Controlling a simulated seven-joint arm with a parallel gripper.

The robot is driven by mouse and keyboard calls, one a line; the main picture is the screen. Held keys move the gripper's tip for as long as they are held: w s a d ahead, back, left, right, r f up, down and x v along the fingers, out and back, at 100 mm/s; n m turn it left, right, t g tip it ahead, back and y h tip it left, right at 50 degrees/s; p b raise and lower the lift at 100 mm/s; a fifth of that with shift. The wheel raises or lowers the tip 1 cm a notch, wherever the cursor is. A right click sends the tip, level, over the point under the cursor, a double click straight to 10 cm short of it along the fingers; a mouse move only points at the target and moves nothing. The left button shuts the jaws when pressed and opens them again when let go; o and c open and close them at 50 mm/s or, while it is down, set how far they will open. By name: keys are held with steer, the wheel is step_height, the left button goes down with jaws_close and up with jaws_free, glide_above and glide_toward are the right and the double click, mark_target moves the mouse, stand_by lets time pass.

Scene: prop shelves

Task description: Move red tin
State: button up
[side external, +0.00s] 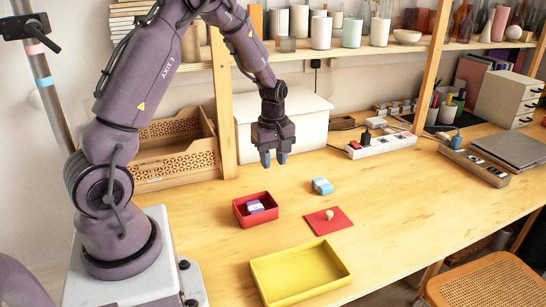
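The red tin (243,217) is a small open-topped box on the wooden table, left of the table's middle. A purple and white item (255,206) lies inside it. A flat red square (338,224) with a pale knob (329,215) on it lies to the right of the tin. My gripper (274,160) hangs in the air above and behind the tin, pointing down.
A yellow tray (262,288) sits at the front, and a light blue block (322,186) lies behind the red square. A white box (310,122), a wooden crate (165,155) and power strips (380,145) line the back. The table's right front is clear.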

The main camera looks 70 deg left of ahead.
mark_target(273, 199)
step_height(273, 199, down, 13)
steer(key=shift+r, duration=0.1)
stand_by(0.4)
jaws_close()
